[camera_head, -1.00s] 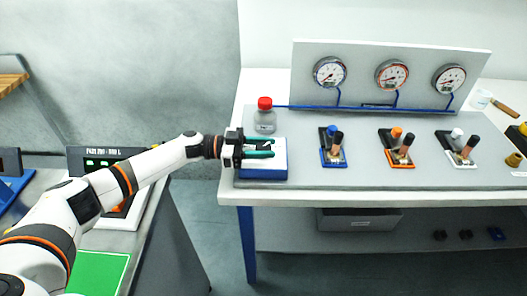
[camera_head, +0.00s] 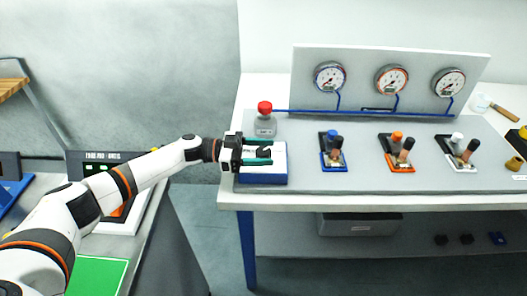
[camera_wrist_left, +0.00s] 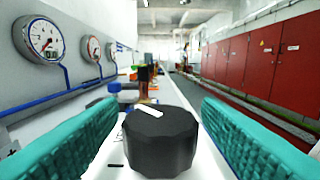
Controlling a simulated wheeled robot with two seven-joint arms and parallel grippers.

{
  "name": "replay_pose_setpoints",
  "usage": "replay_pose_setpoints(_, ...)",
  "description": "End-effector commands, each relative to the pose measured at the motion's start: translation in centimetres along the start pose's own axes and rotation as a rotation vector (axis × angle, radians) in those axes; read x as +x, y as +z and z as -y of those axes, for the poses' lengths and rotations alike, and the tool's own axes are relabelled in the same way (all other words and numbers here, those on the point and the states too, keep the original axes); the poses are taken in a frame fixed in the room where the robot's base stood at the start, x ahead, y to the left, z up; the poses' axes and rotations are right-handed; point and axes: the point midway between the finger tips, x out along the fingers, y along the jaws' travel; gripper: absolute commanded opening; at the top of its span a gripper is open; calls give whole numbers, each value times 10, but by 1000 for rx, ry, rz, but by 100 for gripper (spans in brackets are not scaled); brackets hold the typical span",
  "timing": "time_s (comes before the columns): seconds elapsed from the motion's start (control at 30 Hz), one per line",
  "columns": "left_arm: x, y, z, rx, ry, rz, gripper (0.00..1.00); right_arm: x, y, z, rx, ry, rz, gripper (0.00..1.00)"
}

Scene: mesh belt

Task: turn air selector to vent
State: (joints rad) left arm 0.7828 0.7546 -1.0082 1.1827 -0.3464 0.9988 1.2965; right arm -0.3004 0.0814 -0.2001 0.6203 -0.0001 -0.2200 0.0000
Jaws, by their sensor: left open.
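The air selector is a black round knob (camera_wrist_left: 161,142) with a white pointer line on top, in the wrist view. Its line slants toward the far left there. It sits on a white box with a blue base (camera_head: 263,179) at the near left corner of the bench, where the knob (camera_head: 264,152) shows small and dark. My left gripper (camera_head: 268,153) is open, its teal fingers on either side of the knob. In the wrist view a gap shows between the knob and each finger. The vent marking cannot be read. My right gripper is out of view.
Blue (camera_head: 333,155), orange (camera_head: 398,155) and white (camera_head: 460,154) valves stand to the right, below a panel with three gauges (camera_head: 391,79). The bench between box and blue valve is clear.

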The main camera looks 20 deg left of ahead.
Motion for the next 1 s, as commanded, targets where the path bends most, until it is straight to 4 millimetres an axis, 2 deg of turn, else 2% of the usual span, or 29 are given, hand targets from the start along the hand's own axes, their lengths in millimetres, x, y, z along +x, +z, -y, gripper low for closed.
replay_pose_setpoints(0.3, -51, -1, -1, 0, 3, -2, 59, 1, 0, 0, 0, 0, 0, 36)
replay_pose_setpoints(0.43, -66, -1, 0, 0, 2, -1, 59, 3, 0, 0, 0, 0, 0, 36)
replay_pose_setpoints(0.6, -72, 0, 0, 0, 0, 0, 59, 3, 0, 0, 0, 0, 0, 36)
replay_pose_setpoints(1.0, -71, 0, 0, 0, 0, 0, 59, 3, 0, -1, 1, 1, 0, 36)
